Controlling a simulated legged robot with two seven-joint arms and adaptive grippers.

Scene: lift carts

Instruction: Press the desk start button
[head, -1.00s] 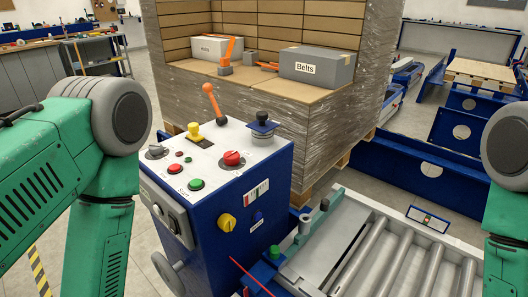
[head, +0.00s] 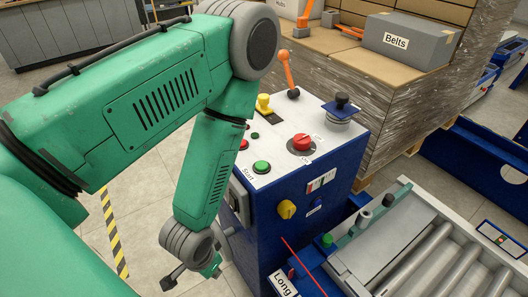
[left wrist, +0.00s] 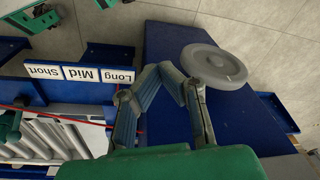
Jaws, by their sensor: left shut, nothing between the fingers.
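The control desk (head: 262,232) is a blue cabinet with a pale sloping top. The green start button (head: 261,167), labelled Start, sits near the top's front edge. A red mushroom button (head: 301,142) is behind it to the right. My left arm reaches across the left of the head view, its wrist low beside the desk's left side. My left gripper (left wrist: 170,78) is shut and empty in the left wrist view, in front of the blue cabinet side. It is apart from the start button, which the wrist view does not show. My right gripper is out of view.
An orange lever (head: 287,72), a yellow knob (head: 263,103) and a black knob (head: 341,101) rise from the desk top. A grey handwheel (left wrist: 214,65) sticks out near my left gripper. A roller conveyor (head: 440,262) stands right; a wrapped pallet load (head: 400,110) stands behind.

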